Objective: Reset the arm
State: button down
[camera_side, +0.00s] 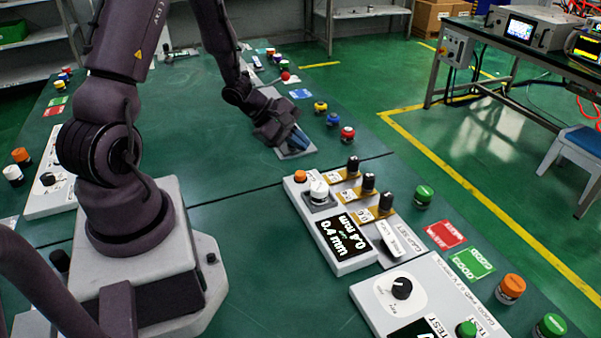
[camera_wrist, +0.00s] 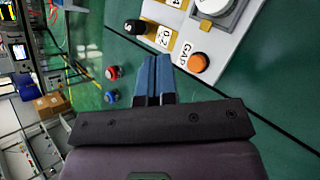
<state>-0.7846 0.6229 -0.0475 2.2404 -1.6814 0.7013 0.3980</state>
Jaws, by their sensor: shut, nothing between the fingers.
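My gripper (camera_side: 301,142) is in the middle of the side view, low over a small pale plate (camera_side: 297,152) on the green table. I cannot tell whether it touches that plate. In the wrist view its two blue fingers (camera_wrist: 153,75) are side by side, shut with nothing between them. My arm reaches across the table from its base at the left. The gap-set panel (camera_side: 345,262), white with a 0.4 mm display, stands nearer the camera than the gripper. Its orange button (camera_wrist: 198,62) and a black knob (camera_wrist: 135,27) show ahead of the fingers in the wrist view.
Yellow (camera_side: 320,107), blue (camera_side: 333,119) and red (camera_side: 347,134) buttons stand right of the gripper. A second panel with a black dial (camera_side: 401,288) is at the front right. Another panel (camera_side: 50,192) lies left of my base. The table behind the gripper is largely clear.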

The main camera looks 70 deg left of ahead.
dwell(0.4)
jog(key=s+d+r+m+g+y, duration=0.1)
jog(key=s+d+r+m+y, duration=0.1)
jog(key=s+d+r+m, duration=0.5)
jog(key=s+d+r+m+g+y, duration=0.1)
jog(key=s+d+r+m, duration=0.6)
jog(key=r+m, duration=0.8)
jog(key=shift+d+r+g+y, duration=0.4)
jog(key=shift+d+r, duration=0.25)
jog(key=shift+d, duration=0.15)
